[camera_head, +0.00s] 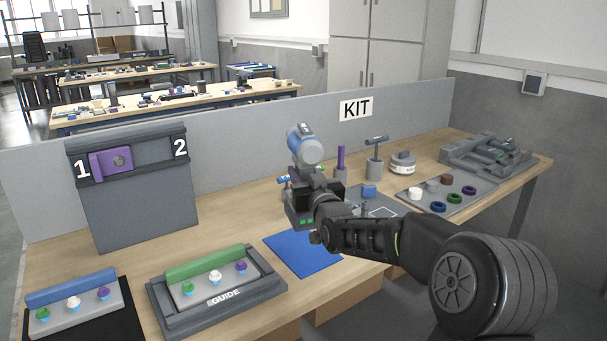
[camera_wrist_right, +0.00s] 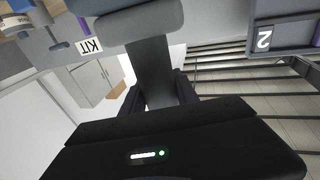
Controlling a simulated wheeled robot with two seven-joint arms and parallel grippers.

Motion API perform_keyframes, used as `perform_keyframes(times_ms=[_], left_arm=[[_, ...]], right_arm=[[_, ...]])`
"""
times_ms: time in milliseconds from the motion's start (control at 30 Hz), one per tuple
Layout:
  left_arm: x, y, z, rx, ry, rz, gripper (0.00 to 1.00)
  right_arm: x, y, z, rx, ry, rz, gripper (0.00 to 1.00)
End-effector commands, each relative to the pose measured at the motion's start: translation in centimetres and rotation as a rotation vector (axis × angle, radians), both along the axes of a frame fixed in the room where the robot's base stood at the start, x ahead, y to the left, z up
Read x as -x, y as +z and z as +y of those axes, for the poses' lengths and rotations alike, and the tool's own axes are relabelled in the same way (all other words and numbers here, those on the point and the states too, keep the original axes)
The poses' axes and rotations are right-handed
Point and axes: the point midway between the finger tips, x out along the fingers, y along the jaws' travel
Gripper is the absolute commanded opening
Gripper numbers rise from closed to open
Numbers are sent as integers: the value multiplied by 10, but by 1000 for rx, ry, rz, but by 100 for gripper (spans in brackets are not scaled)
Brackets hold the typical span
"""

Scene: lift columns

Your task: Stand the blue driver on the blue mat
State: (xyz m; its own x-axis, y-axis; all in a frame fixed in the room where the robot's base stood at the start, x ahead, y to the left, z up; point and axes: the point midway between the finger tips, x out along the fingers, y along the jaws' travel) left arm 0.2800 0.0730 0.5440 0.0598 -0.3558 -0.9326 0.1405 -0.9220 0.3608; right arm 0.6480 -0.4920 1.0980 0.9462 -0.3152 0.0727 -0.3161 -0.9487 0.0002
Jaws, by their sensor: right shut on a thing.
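The blue driver (camera_head: 305,150) has a blue and grey head and is roughly upright in the head view. My right gripper (camera_head: 318,190) is shut on it below the head, and the gripper and wrist hide much of its middle. A dark grey part with green lights shows below the gripper. The blue mat (camera_head: 300,254) lies flat on the table, in front of and below the driver, with nothing seen standing on it. I cannot tell the gap between driver and table. The wrist view is mostly filled by close dark and grey parts. My left gripper is out of view.
The GUIDE tray (camera_head: 225,299) with a green bar and several knobs stands left of the mat. A grey panel (camera_head: 136,200) with a purple slider stands behind it. A grey tray of rings (camera_head: 470,192), a purple peg (camera_head: 341,157) and a T-handled tool (camera_head: 375,150) are to the right.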

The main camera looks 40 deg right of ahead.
Motion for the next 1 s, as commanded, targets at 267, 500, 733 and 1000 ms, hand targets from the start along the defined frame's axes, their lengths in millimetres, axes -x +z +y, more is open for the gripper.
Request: perform_keyframes(times_ms=[267,500,733,1000], left_arm=[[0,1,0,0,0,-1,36],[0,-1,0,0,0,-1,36],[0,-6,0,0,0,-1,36],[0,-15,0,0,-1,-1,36]], right_arm=[[0,5,0,3,0,-10,0],[0,2,0,4,0,-9,0],[0,-13,0,3,0,-7,0],[0,-42,0,3,0,-7,0]])
